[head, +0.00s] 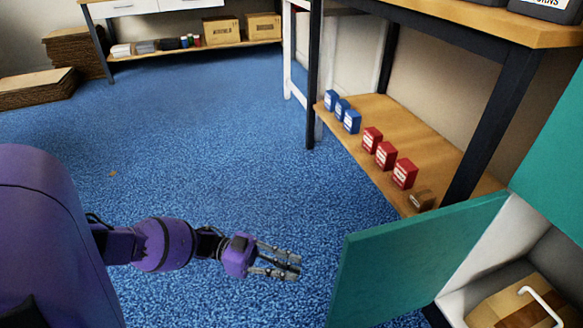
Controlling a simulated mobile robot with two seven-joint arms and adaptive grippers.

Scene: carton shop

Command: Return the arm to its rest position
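My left arm comes in from the left. Its purple gripper (296,265) hangs over the blue carpet, left of the open teal cabinet door. Its grey fingers stand slightly apart with nothing between them, so it looks open and empty. It is clear of the door and of the shelf. My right arm and gripper are not in view.
A teal door (410,262) stands open at the lower right. A low wooden shelf (405,125) carries blue and red boxes. Flat cardboard stacks (35,90) lie far left.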

